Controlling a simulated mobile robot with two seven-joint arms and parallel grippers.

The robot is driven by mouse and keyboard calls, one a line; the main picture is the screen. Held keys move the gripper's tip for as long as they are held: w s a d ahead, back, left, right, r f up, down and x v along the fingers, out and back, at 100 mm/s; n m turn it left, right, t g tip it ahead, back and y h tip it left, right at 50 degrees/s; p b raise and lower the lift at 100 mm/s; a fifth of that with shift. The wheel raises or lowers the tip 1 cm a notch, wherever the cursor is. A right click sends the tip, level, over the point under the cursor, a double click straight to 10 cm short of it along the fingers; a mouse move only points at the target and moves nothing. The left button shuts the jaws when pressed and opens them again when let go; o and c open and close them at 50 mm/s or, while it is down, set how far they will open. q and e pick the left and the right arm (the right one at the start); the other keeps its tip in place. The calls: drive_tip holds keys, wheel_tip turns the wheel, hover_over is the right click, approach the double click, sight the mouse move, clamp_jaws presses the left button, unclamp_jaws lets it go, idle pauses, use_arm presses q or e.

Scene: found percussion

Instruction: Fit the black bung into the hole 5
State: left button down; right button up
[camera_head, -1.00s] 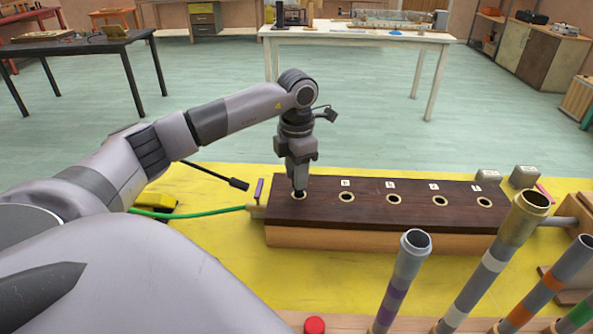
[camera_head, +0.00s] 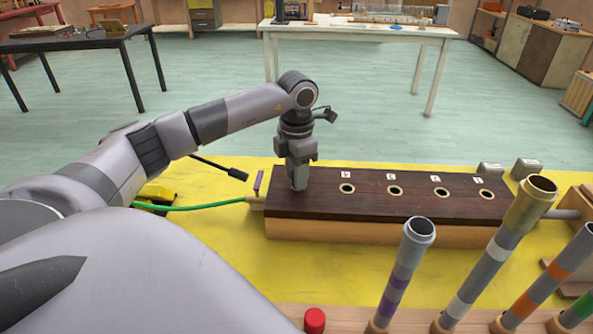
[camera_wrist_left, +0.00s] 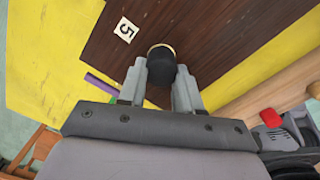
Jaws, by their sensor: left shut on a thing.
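The dark brown wooden board (camera_head: 400,207) lies across the middle of the head view, with several brass-rimmed holes in a row. My left gripper (camera_head: 299,187) points straight down at the board's left end and hides the hole there. In the left wrist view the black bung (camera_wrist_left: 161,68) sits between the two fingers, which are shut on it. The brass rim of hole 5 (camera_wrist_left: 165,46) shows just past the bung, beside the white label 5 (camera_wrist_left: 126,30). The bung is at the hole; how deep it sits I cannot tell. My right gripper is not in view.
Several upright tubes with coloured bands (camera_head: 404,270) stand at the front right, near a red cap (camera_head: 315,320). A green hose (camera_head: 195,207) runs to the board's left end. Yellow table surface (camera_head: 235,255) lies clear in front of the board's left part.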

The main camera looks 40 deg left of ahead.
use_arm(q)
drive_tip(key=shift+f, duration=0.15)
drive_tip(key=c, duration=0.7)
unclamp_jaws()
wheel_tip(320, 180, up, 7)
drive_tip(key=shift+r, duration=0.1)
drive_tip(key=shift+s+d, duration=0.1)
